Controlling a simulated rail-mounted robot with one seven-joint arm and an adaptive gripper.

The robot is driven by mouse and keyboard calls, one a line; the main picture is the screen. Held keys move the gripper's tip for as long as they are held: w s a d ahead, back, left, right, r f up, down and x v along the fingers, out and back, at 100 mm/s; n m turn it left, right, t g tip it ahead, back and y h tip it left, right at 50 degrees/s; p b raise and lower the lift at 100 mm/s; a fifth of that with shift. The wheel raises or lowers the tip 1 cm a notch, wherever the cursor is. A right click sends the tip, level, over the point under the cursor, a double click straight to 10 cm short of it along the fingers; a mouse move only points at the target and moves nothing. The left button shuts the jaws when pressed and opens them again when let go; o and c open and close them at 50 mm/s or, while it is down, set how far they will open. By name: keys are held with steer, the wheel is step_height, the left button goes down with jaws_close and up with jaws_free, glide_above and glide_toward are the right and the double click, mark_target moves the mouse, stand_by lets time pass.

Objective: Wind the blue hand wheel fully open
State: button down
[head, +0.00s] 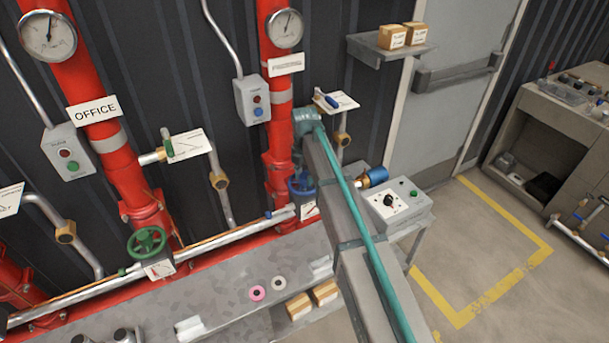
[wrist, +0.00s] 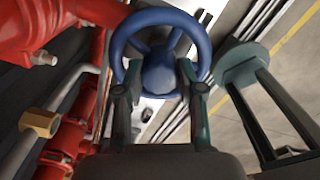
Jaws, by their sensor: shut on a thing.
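The blue hand wheel (head: 302,190) sits low on the right-hand red riser in the head view, partly hidden by my arm and gripper. In the wrist view the wheel (wrist: 160,76) fills the top middle, showing its round rim, spokes and domed hub. My gripper (wrist: 160,88) has one finger on each side of the wheel's near part and is shut on it. In the head view my gripper (head: 298,168) is small and points down at the wheel from above. The exact finger contact is hard to make out.
A green hand wheel (head: 147,242) is on the left riser. A silver pipe (head: 225,236) runs along the wall behind the grey bench (head: 215,283). A control box (head: 397,204) and a blue-and-brass fitting (head: 374,177) stand close right of my arm. Red pipework (wrist: 62,45) is left of the wheel.

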stand_by(0.3)
steer(key=n, duration=0.8)
steer(key=shift+p, duration=0.35)
steer(key=c, duration=0.8)
jaws_free()
